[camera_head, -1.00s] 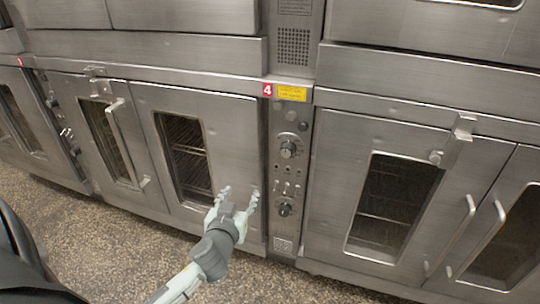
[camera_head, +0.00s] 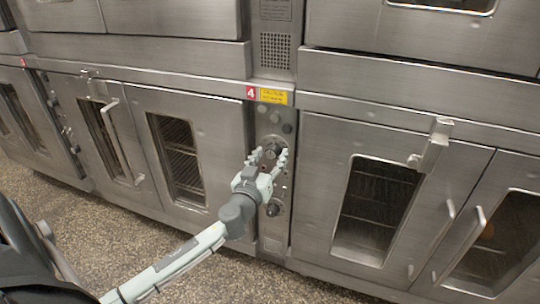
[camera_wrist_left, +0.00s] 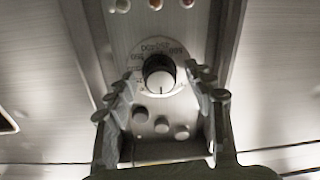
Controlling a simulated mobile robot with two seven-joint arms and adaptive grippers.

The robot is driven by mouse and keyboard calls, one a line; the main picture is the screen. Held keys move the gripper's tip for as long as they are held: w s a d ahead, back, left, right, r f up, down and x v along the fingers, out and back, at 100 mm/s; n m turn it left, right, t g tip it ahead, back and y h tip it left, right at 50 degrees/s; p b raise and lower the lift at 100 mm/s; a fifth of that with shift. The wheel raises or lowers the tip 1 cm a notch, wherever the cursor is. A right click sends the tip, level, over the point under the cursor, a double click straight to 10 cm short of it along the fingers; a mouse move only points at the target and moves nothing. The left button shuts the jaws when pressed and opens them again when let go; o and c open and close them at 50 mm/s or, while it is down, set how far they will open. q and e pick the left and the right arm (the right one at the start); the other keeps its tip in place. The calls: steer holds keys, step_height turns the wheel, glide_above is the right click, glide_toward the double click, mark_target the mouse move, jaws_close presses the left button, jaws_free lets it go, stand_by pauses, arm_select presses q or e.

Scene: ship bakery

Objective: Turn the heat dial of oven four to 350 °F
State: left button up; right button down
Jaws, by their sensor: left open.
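My right gripper is not in view.
A second knob (camera_head: 274,207) sits lower on the panel. A red number 4 tag (camera_head: 251,92) and a yellow label (camera_head: 273,96) are above. Round buttons (camera_wrist_left: 162,125) lie close to the fingers. Oven doors with handles flank the panel. Speckled floor (camera_head: 120,240) is clear.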

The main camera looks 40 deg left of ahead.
arm_select(q)
steer(key=c, duration=1.2)
steer(key=shift+o, duration=0.2)
